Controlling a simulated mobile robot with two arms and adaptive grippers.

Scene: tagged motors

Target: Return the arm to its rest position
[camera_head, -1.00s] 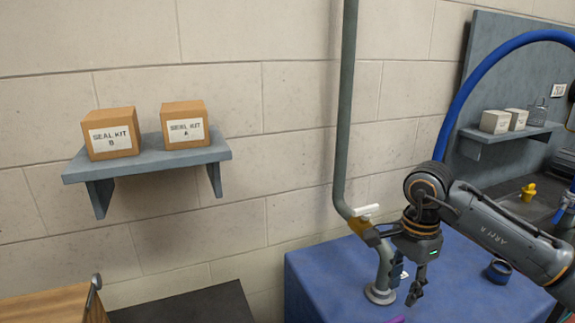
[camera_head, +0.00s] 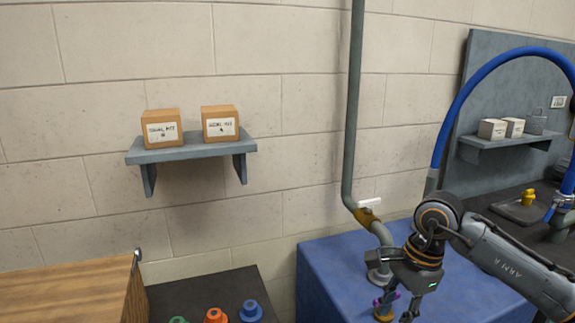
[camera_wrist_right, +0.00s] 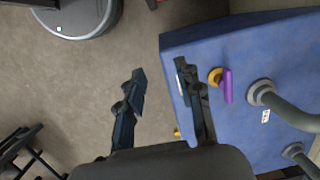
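My right arm comes in from the right in the head view, bent at a dark joint. Its gripper (camera_head: 399,304) hangs over the blue table (camera_head: 330,270), fingers pointing down. In the right wrist view the gripper (camera_wrist_right: 160,88) has its two fingers wide apart with nothing between them; bare floor and the table's edge show below the gap. My left arm and gripper are not in view.
A purple handle (camera_wrist_right: 228,85) is on the table near the fingers. A blue hose (camera_head: 450,110) arches behind. Coloured parts (camera_head: 215,316) sit on a dark surface lower left.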

